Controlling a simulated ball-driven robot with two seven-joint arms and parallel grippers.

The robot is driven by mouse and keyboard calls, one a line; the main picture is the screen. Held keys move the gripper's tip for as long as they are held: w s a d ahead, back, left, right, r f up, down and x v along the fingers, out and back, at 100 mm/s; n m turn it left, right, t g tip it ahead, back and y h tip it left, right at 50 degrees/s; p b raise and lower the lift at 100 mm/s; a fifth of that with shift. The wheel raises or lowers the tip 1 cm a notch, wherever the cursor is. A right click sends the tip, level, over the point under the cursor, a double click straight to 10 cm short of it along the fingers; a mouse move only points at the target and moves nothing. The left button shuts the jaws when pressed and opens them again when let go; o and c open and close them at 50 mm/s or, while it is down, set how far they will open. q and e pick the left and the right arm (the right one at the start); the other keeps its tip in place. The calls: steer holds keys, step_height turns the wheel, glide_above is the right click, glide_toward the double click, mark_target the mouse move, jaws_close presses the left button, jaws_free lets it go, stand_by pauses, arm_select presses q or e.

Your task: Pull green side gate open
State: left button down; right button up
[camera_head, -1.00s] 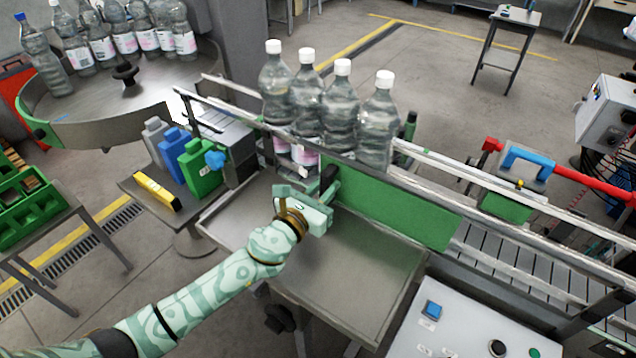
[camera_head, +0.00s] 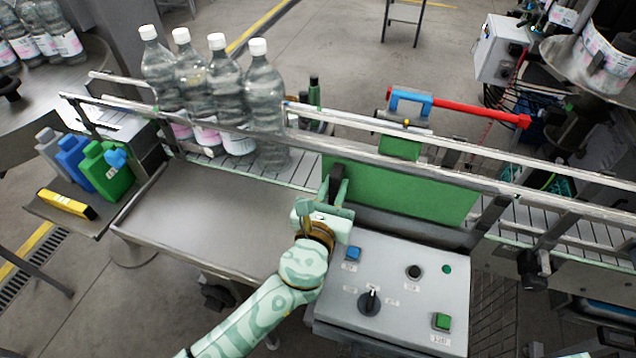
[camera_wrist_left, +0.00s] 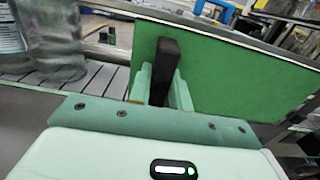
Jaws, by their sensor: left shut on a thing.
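The green side gate (camera_head: 410,194) is a flat panel along the near side of the conveyor, under the guide rail. It now stands in the right part of the conveyor, behind the control panel. Its dark upright handle (camera_wrist_left: 164,72) is at its left end. My left gripper (camera_head: 336,188) is shut on this handle, with one finger on each side of it in the left wrist view. The green panel fills the upper right of that view (camera_wrist_left: 240,75). The conveyor side left of the gate is uncovered, with several bottles (camera_head: 245,100) standing there. My right gripper is not in view.
A grey control panel (camera_head: 390,290) with buttons and a knob stands just right of my left wrist. A bare metal tray (camera_head: 205,215) lies left of it. A red-handled blue tool (camera_head: 410,102) is behind the gate.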

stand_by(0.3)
arm_select(q)
steer(key=c, duration=1.3)
jaws_free()
steer(key=b+v, duration=0.1)
steer(key=v, duration=1.5)
steer(key=shift+s+f, duration=0.1)
steer(key=shift+s, duration=0.1)
